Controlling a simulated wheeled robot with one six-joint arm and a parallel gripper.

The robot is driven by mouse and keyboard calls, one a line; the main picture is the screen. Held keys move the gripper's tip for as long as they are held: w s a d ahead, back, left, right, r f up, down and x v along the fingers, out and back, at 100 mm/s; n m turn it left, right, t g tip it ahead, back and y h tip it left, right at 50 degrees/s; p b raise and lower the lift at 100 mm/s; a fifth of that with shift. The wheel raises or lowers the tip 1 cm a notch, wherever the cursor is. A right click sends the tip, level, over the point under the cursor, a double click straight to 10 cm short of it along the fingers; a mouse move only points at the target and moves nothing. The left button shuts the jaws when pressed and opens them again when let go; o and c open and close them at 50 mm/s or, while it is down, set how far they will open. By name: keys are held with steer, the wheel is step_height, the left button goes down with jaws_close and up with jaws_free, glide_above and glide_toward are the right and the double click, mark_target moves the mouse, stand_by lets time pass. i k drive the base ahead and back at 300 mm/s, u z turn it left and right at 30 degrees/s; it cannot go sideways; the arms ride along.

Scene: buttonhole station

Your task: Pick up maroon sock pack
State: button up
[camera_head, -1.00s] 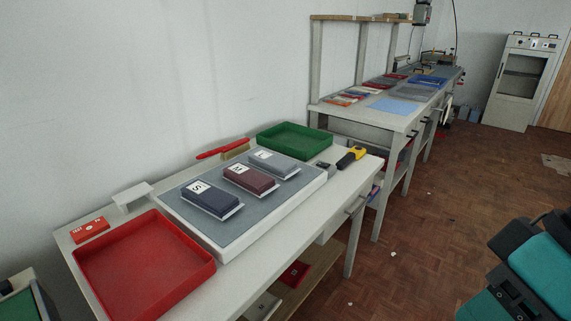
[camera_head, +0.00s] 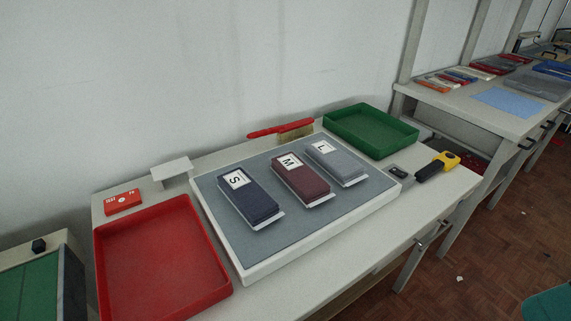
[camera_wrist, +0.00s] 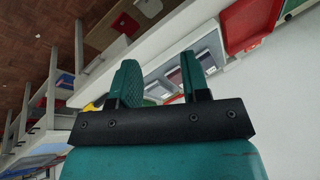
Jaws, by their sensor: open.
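The maroon sock pack (camera_head: 300,179), labelled M, lies on a grey mat in a white-edged tray (camera_head: 335,240) on the table. The navy pack (camera_head: 249,197), labelled S, lies to its left and the grey pack (camera_head: 337,162), labelled L, to its right. My gripper (camera_wrist: 157,78) is open and empty in the wrist view, its two teal fingers apart. The tray with its packs shows small beyond the fingers there, some way off. The gripper does not show in the head view.
A red tray (camera_head: 163,268) stands left of the pack tray and a green tray (camera_head: 371,131) at the back right. A red-handled brush (camera_head: 281,129) lies behind. A yellow and black tool (camera_head: 437,165) lies at right. A red box (camera_head: 122,202) and small white stand (camera_head: 172,170) are at back left.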

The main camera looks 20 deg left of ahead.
mark_target(308, 186)
steer(key=u, duration=0.55)
steer(key=i, duration=0.9)
steer(key=u, duration=0.65)
